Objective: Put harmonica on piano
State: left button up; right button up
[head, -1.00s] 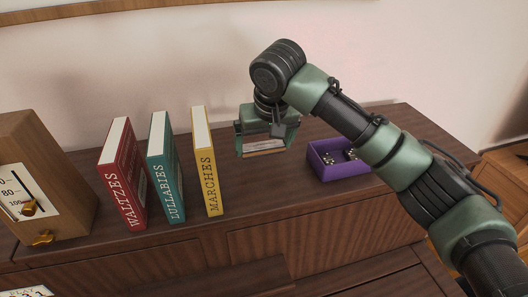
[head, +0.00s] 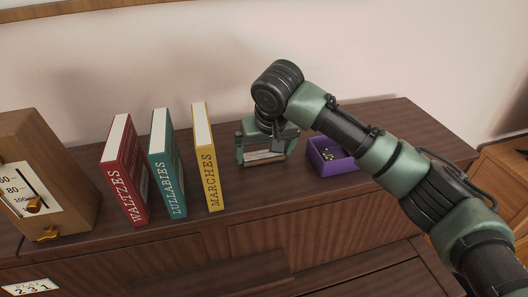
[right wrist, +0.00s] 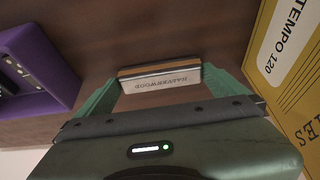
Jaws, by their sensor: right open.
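The harmonica (right wrist: 160,78) is a small silver and wood-brown bar with lettering on its side. In the right wrist view it lies between the two green fingers of my right gripper (right wrist: 161,86), which is open around it. In the head view my right gripper (head: 265,157) is low over the dark wooden top, and the harmonica (head: 264,155) shows as a pale strip between its fingers. Whether either finger touches it, I cannot tell. I cannot identify a piano for certain. My left gripper is out of view.
The dark wooden cabinet top (head: 310,187) also carries a purple open box (head: 335,164) with small dark things inside, close right of the gripper. Yellow (head: 212,186), teal (head: 171,190) and red (head: 134,198) books stand to the left, beside a wooden metronome-like box (head: 70,176).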

jog(key=b+v, duration=0.5)
jog(key=v, duration=0.6)
jog(key=shift+s+r, duration=0.25)
jog(key=shift+r, duration=0.1)
jog(key=shift+f, duration=0.15)
